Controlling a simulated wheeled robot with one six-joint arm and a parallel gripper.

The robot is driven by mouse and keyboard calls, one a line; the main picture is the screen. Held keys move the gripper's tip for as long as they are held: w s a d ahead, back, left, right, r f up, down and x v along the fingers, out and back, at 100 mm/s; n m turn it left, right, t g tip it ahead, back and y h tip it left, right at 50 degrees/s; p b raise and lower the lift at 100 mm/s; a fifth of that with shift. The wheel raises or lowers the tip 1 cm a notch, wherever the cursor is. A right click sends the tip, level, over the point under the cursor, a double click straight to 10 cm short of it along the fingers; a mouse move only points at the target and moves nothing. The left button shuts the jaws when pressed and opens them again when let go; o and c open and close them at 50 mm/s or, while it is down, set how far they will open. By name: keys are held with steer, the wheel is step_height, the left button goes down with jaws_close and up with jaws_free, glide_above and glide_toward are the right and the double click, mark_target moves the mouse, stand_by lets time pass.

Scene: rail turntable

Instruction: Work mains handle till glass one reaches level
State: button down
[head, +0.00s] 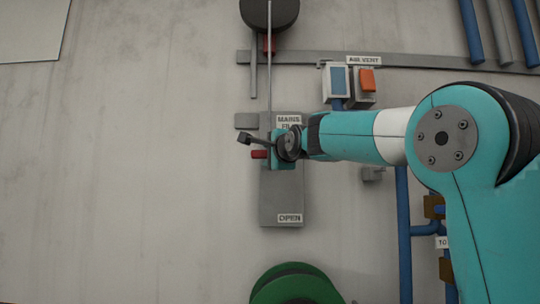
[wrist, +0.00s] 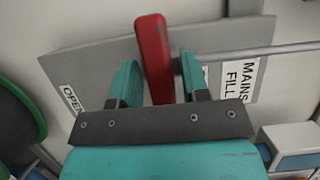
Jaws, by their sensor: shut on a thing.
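The red mains handle (wrist: 153,45) stands out from a grey plate between my gripper's two teal fingers in the wrist view. Only its end shows in the head view (head: 259,154), left of my gripper. My gripper (wrist: 157,75) is shut on the handle; in the head view my gripper (head: 280,152) covers the middle of the plate. The grey plate (head: 282,200) carries a "MAINS FILL" label (head: 288,122) at its top and an "OPEN" label (head: 290,218) at its bottom. The handle sits between these labels, nearer the top one. I cannot make out glass one or any level.
An "AIR VENT" label (head: 364,60) sits above a blue-faced box (head: 338,82) and an orange switch (head: 367,80). Blue pipes (head: 404,235) run at the lower right. A green round thing (head: 297,284) is below.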

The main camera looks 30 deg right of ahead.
step_height(320, 180, down, 4)
steer(key=b, duration=0.3)
steer(key=shift+r, duration=0.2)
steer(key=c, duration=0.9)
jaws_free()
steer(key=shift+s+b, duration=0.15)
steer(key=shift+b, duration=0.15)
steer(key=b+v, duration=1.1)
steer(key=v, duration=0.6)
steer(key=shift+s, duration=0.1)
